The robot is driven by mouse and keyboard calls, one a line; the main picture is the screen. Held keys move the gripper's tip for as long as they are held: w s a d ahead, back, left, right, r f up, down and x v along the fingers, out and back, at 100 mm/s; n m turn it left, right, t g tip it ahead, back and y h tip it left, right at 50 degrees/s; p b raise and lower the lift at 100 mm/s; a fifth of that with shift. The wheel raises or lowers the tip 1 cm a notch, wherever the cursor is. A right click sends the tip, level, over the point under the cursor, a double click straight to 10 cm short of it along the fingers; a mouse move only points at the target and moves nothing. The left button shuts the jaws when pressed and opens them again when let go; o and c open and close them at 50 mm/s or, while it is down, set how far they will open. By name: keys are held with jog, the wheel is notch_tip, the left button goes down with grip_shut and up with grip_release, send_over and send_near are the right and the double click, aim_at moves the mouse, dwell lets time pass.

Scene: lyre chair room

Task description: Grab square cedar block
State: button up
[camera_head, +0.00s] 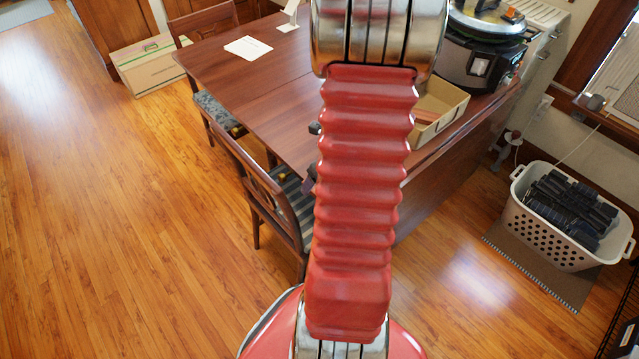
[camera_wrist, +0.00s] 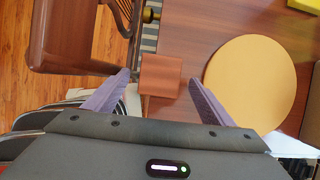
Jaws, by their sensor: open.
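The square cedar block (camera_wrist: 160,75) is a reddish-brown square in the wrist view, by the edge of the wooden table (camera_wrist: 205,30). My gripper (camera_wrist: 160,80) is open, with one purple finger on each side of the block. Gaps show between the fingers and the block, and neither finger visibly touches it. I cannot tell how far the fingertips are above the table. In the head view my red arm hides the block and most of the gripper.
A round tan disc (camera_wrist: 250,85) lies right of the right finger. A wooden chair (camera_wrist: 65,35) is close on the left. In the head view, an open box (camera_head: 437,108) and a cooker (camera_head: 481,60) stand on the table's right side. A white basket (camera_head: 565,225) stands on the floor.

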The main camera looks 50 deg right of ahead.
jog(key=shift+x, duration=1)
jog(key=shift+c, duration=0.4)
jog(key=c, duration=1.1)
